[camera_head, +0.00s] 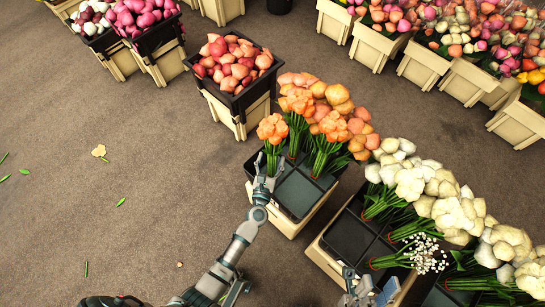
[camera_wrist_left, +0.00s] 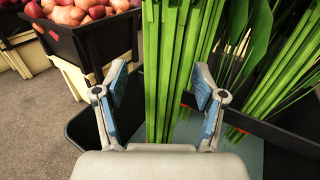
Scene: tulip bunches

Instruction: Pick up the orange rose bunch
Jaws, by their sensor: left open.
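The orange rose bunch (camera_head: 272,129) stands upright at the left corner of a black divided tray (camera_head: 297,192). Its blooms are orange and its green stems run down into the tray. My left gripper (camera_head: 265,172) is at these stems, below the blooms. In the left wrist view, the upright green stems (camera_wrist_left: 168,75) pass between the two open fingers of my left gripper (camera_wrist_left: 160,88), with space beside each finger. The blooms are out of that view. My right gripper (camera_head: 370,290) is low in the head view, near the white flower crate; its jaw state is unclear.
Other orange and peach bunches (camera_head: 330,125) stand close on the right in the same tray. A crate of pinkish-orange blooms (camera_head: 240,106) is behind. White flower bunches (camera_head: 440,200) fill crates to the right. The floor (camera_head: 130,210) on the left is mostly clear.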

